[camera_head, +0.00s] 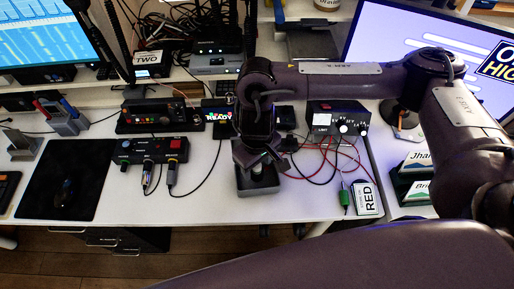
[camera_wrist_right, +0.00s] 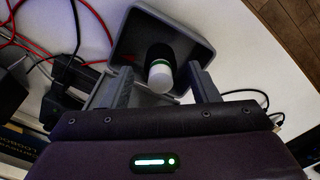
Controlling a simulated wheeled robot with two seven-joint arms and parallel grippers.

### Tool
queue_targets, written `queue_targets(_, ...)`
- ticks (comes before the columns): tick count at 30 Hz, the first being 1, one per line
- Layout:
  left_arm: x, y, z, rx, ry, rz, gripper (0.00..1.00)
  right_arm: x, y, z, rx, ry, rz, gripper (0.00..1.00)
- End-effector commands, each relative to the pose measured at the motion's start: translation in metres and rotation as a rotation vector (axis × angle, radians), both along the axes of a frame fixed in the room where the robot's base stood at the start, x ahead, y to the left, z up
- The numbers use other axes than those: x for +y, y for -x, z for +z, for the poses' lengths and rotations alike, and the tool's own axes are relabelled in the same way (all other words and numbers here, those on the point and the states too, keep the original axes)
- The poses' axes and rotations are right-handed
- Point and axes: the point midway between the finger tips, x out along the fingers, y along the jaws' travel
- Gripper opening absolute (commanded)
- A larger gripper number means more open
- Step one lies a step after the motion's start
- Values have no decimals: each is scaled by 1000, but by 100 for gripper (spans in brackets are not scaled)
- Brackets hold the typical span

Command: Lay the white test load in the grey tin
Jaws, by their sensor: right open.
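The grey tin (camera_head: 258,191) stands on the white desk, directly below my right gripper (camera_head: 258,158). It also shows in the right wrist view (camera_wrist_right: 122,45). The white test load (camera_wrist_right: 160,78) is a small cylinder with a white end and a dark part beyond it. It appears within the tin's walls, between the two fingers of my right gripper (camera_wrist_right: 163,82). The fingers are spread, with gaps beside the load. Whether the load touches the tin's floor cannot be told. In the head view the gripper hides the load. My left gripper is not in view.
Red and black cables run right of the tin to a dark power unit (camera_head: 338,118). A dark switch box (camera_head: 150,150) with cables stands to the left. The desk's front edge is just below the tin.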

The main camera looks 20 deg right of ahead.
Motion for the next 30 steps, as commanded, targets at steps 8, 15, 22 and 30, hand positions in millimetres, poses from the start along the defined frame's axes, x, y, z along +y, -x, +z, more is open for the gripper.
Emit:
queue_targets(8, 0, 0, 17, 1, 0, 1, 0, 0, -1, 64, -5, 0, 3, 54)
queue_targets(15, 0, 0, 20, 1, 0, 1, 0, 0, -1, 88, -2, 0, 1, 54)
queue_targets(22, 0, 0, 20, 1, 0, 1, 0, 0, 0, 91, 1, -1, 0, 54)
queue_targets(30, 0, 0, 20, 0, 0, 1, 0, 0, 0, 91, 0, 0, 0, 54)
